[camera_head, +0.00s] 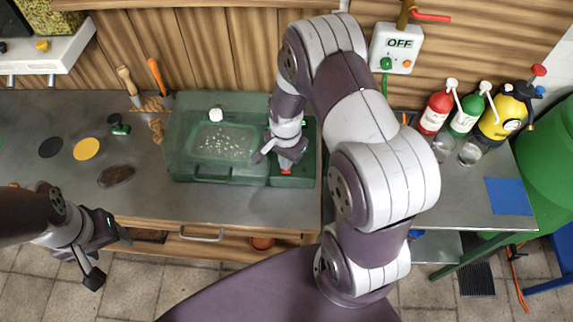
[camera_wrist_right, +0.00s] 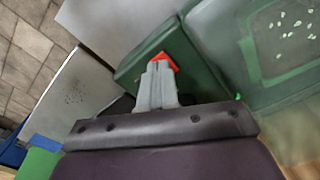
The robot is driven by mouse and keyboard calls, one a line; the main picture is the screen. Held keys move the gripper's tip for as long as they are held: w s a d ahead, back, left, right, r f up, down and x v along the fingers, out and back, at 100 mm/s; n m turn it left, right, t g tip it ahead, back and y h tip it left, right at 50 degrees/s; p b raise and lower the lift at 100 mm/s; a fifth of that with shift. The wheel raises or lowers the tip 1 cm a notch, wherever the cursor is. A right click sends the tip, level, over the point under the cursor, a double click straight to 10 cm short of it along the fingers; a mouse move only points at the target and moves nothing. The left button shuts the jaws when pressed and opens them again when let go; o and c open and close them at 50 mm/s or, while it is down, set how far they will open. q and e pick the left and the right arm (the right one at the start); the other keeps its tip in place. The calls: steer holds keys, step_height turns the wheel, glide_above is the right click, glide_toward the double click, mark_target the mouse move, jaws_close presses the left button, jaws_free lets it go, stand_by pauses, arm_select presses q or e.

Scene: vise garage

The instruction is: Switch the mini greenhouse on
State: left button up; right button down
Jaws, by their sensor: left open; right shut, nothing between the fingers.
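The mini greenhouse (camera_head: 190,152) is a dark green box with a clear lid on the grey workbench; small pale bits show through its lid. A darker green panel at its right end carries a red switch (camera_head: 286,172). My right gripper (camera_head: 284,162) is over this panel, its fingertips right at the switch. In the right wrist view the shut grey fingers (camera_wrist_right: 158,75) cover part of the red switch (camera_wrist_right: 164,58); whether they touch it I cannot tell. My left gripper (camera_head: 108,258) is open and empty, in front of the bench at the left.
A wall box (camera_head: 397,48) reading OFF has a green and an orange-red knob. Red (camera_head: 436,112), green (camera_head: 466,115) and yellow (camera_head: 502,113) bottles stand at the right. The bench front is mostly clear.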

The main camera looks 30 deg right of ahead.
steer(key=shift+f+b, duration=0.65)
steer(key=shift+f, duration=0.3)
stand_by(0.6)
steer(key=shift+r, duration=0.1)
step_height(320, 180, up, 7)
steer(key=p, duration=0.6)
steer(key=shift+p, duration=0.3)
